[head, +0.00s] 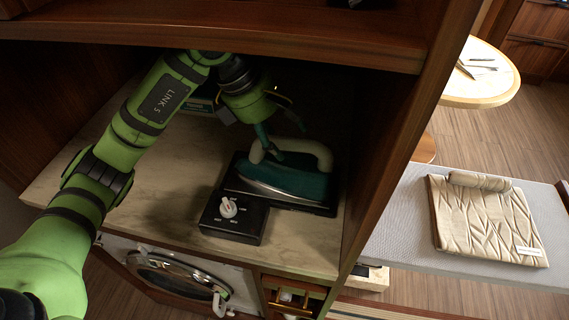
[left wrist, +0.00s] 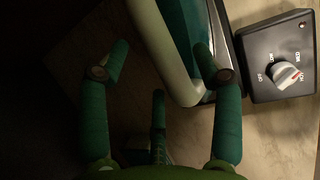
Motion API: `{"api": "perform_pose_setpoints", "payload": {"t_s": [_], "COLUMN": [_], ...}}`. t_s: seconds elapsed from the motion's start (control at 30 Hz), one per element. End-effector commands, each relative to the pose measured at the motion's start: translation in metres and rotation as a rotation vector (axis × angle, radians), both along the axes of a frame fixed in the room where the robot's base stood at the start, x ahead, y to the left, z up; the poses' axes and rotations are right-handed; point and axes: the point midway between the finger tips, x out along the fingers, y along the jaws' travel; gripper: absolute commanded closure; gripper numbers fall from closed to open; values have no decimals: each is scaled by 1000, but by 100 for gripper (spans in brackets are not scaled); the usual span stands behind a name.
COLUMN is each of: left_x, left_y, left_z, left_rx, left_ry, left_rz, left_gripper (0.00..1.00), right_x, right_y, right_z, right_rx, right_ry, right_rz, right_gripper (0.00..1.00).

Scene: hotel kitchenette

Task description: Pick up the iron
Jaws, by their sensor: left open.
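The iron (head: 290,182) has a teal body and a cream handle (head: 318,152). It rests on a black base with a dial (head: 229,208), on the shelf inside the cabinet. My left gripper (head: 270,147) is open at the handle's left end, reaching down from above. In the left wrist view, the cream handle (left wrist: 162,50) runs between my spread green fingers (left wrist: 170,62), and the teal body shows just behind it. I cannot tell whether any finger touches the handle. My right gripper is not in view.
The marble-like shelf (head: 170,205) has free room left of the base. A wooden upper board (head: 220,40) hangs above, and a wooden side panel (head: 390,150) stands close to the iron's right. A front-loading washer (head: 175,277) sits below. A quilted beige item (head: 485,220) lies on a grey surface outside.

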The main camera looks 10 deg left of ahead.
Motion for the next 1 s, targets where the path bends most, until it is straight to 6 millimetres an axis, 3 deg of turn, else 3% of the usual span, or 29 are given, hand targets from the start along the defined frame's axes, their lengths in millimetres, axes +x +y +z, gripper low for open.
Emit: {"api": "perform_pose_setpoints", "payload": {"t_s": [0.13, 0.47, 0.6, 0.63, 1.0], "left_x": [1, 3, 3, 3, 4], "left_y": [-5, -6, -6, -6, -6], "left_z": [-16, -24, -24, -24, -22], "left_rx": [2, 4, 4, 4, 2], "left_ry": [9, 5, 5, 5, 1], "left_rz": [1, 2, 2, 2, 2], "left_gripper": [35, 35, 91, 100, 100], "right_x": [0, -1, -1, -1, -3], "right_y": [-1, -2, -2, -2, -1], "right_z": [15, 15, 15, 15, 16], "right_rx": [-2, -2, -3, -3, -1], "right_ry": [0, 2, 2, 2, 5], "right_rz": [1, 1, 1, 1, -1], "right_gripper": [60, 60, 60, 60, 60]}}
